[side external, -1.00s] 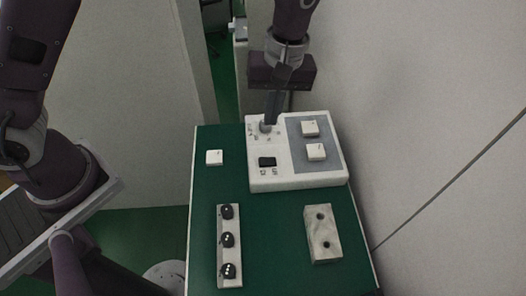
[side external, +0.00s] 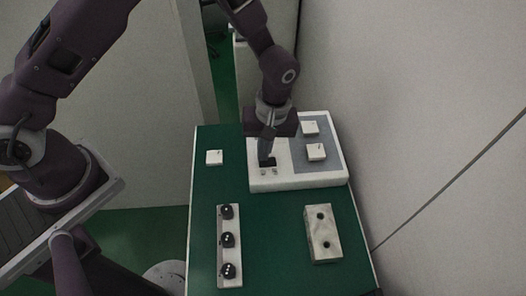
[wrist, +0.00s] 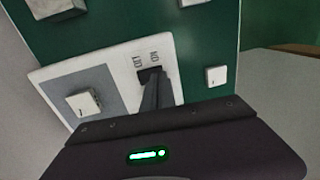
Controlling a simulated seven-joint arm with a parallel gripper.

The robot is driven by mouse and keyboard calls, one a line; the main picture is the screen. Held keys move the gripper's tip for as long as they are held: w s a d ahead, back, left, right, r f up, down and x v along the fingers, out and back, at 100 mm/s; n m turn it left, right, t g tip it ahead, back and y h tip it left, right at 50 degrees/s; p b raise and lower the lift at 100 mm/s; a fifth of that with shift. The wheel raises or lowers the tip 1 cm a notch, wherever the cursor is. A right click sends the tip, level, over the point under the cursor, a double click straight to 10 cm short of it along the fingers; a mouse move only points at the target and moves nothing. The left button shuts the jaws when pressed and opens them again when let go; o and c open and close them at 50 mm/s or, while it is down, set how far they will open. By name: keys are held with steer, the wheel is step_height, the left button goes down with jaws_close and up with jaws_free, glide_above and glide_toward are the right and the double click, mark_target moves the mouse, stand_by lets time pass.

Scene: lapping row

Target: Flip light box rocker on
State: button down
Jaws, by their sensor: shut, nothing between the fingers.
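The light box (side external: 300,178) is a white panel with a grey area, at the far end of the green table. Its black rocker (side external: 271,161) sits on the white strip near the box's front left, with small printed marks in front of it. My gripper (side external: 264,162) is shut and empty, pointing down with its tips at the rocker. In the wrist view the shut fingers (wrist: 150,84) reach the black rocker (wrist: 150,73) and partly cover it. Printed labels (wrist: 146,58) show beside it. I cannot tell whether the tips press the rocker or which way it is tilted.
A strip with black knobs (side external: 228,254) and a pale block with two holes (side external: 322,234) lie nearer. A wall stands close on the right.

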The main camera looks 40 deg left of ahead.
steer(key=shift+f, duration=0.5)
steer(key=shift+s+a+f, duration=0.1)
steer(key=shift+s+f, duration=0.05)
steer(key=shift+f, duration=0.05)
steer(key=shift+w+d+r, duration=0.3)
steer(key=shift+w+d, duration=0.25)
steer(key=shift+d, duration=0.05)
step_height(320, 180, up, 14)
steer(key=s+a, duration=0.1)
steer(key=shift+a, duration=0.15)
